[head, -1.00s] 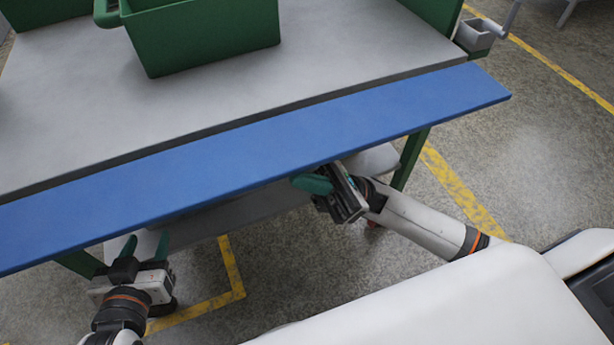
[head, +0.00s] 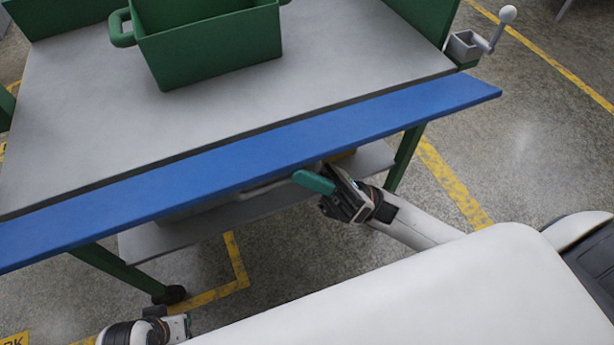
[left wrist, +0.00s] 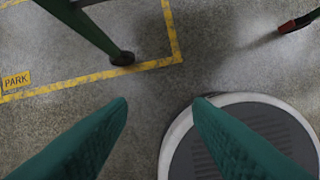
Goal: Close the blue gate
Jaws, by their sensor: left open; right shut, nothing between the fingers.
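The blue gate (head: 250,165) is a long flat blue panel running along the front edge of the grey table (head: 330,55), from the left picture edge to the upper right. Its broad face shows from above. My right gripper (head: 305,180) is shut and empty, with its green fingers just at the panel's near lower edge; I cannot tell whether they touch it. My left arm (head: 150,330) shows only at the bottom left, away from the panel, its fingers unseen there. In the left wrist view my left gripper (left wrist: 160,105) is open, its two green fingers apart over bare floor.
A green bin (head: 210,50) stands on the table. A grey crank (head: 490,42) sits at the table's right corner. A lower shelf (head: 205,225) and green legs (head: 115,265) are below the panel. Yellow lines (head: 450,185) mark the floor. My round base shows in the left wrist view.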

